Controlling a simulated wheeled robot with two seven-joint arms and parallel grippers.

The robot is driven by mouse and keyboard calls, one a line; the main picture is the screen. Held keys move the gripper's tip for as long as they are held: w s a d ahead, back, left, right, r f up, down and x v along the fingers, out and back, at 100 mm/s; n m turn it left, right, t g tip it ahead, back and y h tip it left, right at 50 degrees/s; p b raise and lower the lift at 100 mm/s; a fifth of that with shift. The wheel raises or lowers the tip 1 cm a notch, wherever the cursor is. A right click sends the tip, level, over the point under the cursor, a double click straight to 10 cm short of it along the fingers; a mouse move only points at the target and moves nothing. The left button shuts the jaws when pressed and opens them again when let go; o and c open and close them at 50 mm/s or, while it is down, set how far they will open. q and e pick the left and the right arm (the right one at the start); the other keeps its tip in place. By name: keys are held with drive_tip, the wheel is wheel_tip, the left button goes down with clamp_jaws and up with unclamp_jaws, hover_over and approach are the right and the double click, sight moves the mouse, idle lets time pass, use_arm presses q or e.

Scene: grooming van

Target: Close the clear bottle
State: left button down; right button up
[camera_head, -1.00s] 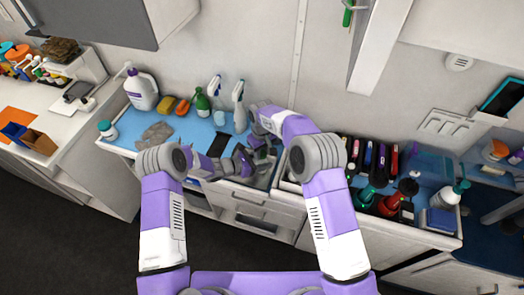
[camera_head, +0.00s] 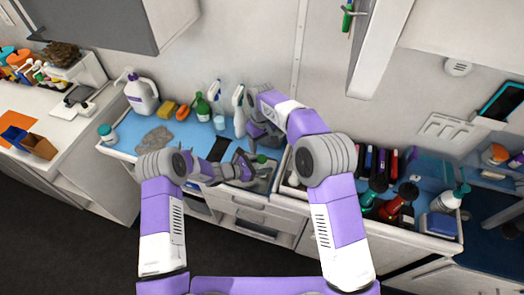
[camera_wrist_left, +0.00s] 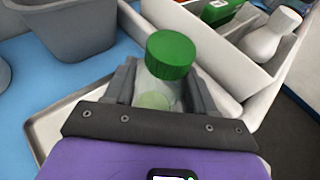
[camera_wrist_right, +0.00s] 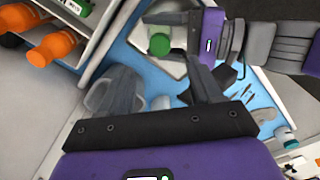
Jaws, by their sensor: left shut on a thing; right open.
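The clear bottle (camera_wrist_left: 160,90) stands upright between the fingers of my left gripper (camera_wrist_left: 165,85), which is shut on it. A green cap (camera_wrist_left: 171,53) sits on top of the bottle. How tightly it is seated cannot be told. The cap also shows in the head view (camera_head: 262,159) and in the right wrist view (camera_wrist_right: 159,44). My right gripper (camera_wrist_right: 163,80) is open and empty, with the cap in sight beyond its fingertips and apart from them. In the head view the right gripper (camera_head: 262,138) is above and behind the bottle, its fingers partly hidden.
A pale tray (camera_wrist_left: 50,126) lies under the bottle on the blue worktop. A grey tub (camera_wrist_left: 70,35) is close by. Spray bottles (camera_head: 239,110) stand along the back wall. A drawer section with several dark bottles (camera_head: 383,160) is at the right.

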sight(257, 166)
wheel_tip(257, 166, up, 4)
drive_tip(key=shift+f, duration=0.1)
use_arm(q)
drive_tip(key=shift+c, duration=1.4)
unclamp_jaws()
drive_tip(key=v, duration=0.7)
drive_tip(key=shift+s+a+r, duration=0.1)
drive_tip(key=shift+s+a, duration=0.05)
drive_tip(key=shift+a, duration=0.15)
